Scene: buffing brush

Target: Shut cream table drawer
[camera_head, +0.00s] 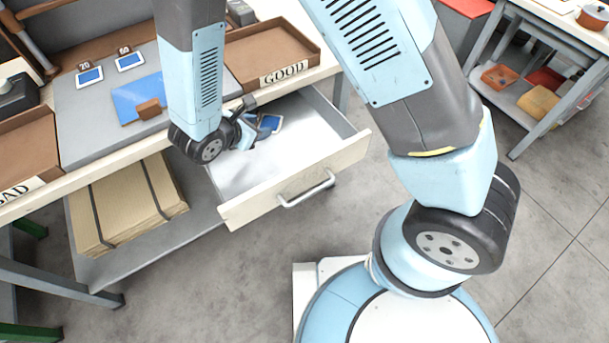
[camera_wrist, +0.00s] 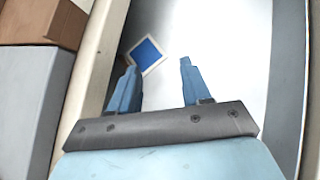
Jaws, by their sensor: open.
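The cream table drawer (camera_head: 297,183) stands pulled out from under the table in the head view. Its front carries a grey bar handle (camera_head: 307,190). Inside the drawer lies a small blue item with a white border (camera_head: 270,123). It also shows in the wrist view (camera_wrist: 147,52), close to the left fingertip. My gripper (camera_head: 256,136) is over the drawer's inside, near its back and away from the handle. In the wrist view my gripper (camera_wrist: 157,64) has its two blue fingers apart with nothing held between them. Whether the fingers touch the blue item I cannot tell.
The table top above holds a brown tray marked GOOD (camera_head: 270,52), a grey board (camera_head: 75,105) with blue cards, and a BAD tray (camera_head: 25,150). Cardboard (camera_head: 128,203) lies on the lower shelf. The floor before the drawer is clear up to my base.

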